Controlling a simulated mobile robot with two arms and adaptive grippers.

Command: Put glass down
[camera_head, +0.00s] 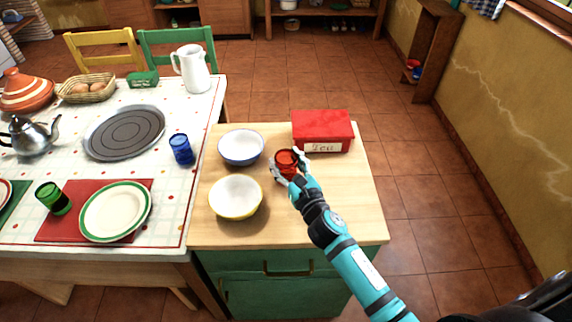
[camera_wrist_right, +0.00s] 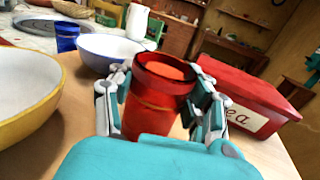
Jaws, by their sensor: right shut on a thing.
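A red-orange glass (camera_head: 287,161) is at the wooden top of the green cabinet (camera_head: 310,219), between the bowls and the red tea box. My right gripper (camera_head: 289,167) is shut on it, with a finger on each side. In the right wrist view the glass (camera_wrist_right: 158,98) stands upright between the fingers of my right gripper (camera_wrist_right: 160,105). Its lower end is partly hidden by my gripper, so I cannot tell whether it touches the wood. My left gripper is not in view.
A blue-rimmed bowl (camera_head: 241,147) and a yellow bowl (camera_head: 236,197) stand left of the glass. The red tea box (camera_head: 322,130) is close behind it, to the right. A blue glass (camera_head: 182,149) stands on the dining table. The cabinet top's front right is clear apart from my arm.

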